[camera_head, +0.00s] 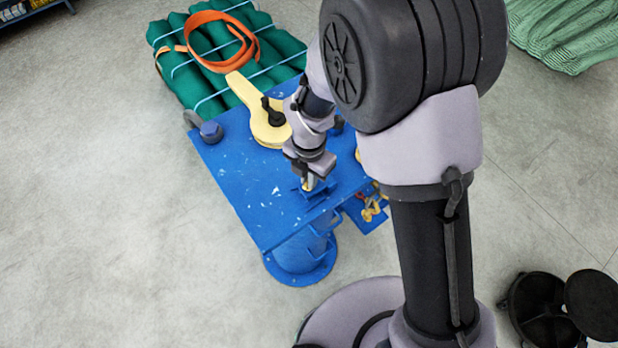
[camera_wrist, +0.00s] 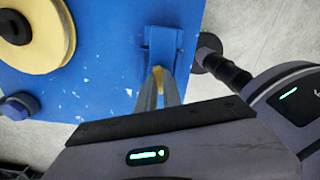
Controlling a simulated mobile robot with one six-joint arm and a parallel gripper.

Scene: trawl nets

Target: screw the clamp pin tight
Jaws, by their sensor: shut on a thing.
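My gripper (camera_head: 309,183) points down at the front right part of the blue table. In the wrist view its two fingers (camera_wrist: 161,76) are closed around a small yellow piece, which looks like the clamp pin (camera_wrist: 158,71). Most of the pin is hidden by the fingers. A blue block, seemingly the clamp (camera_wrist: 162,40), stands on the table directly at the fingertips. It shows only partly beside the gripper in the head view. How far the pin sits in the clamp cannot be seen.
The blue table (camera_head: 238,190) carries a pale yellow lever-shaped part (camera_head: 256,112) with a black handle and a blue knob (camera_head: 211,131). Green net rolls (camera_head: 175,75) with an orange strap (camera_head: 203,18) lie behind. Small yellow fittings (camera_head: 373,208) lie on a side shelf.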

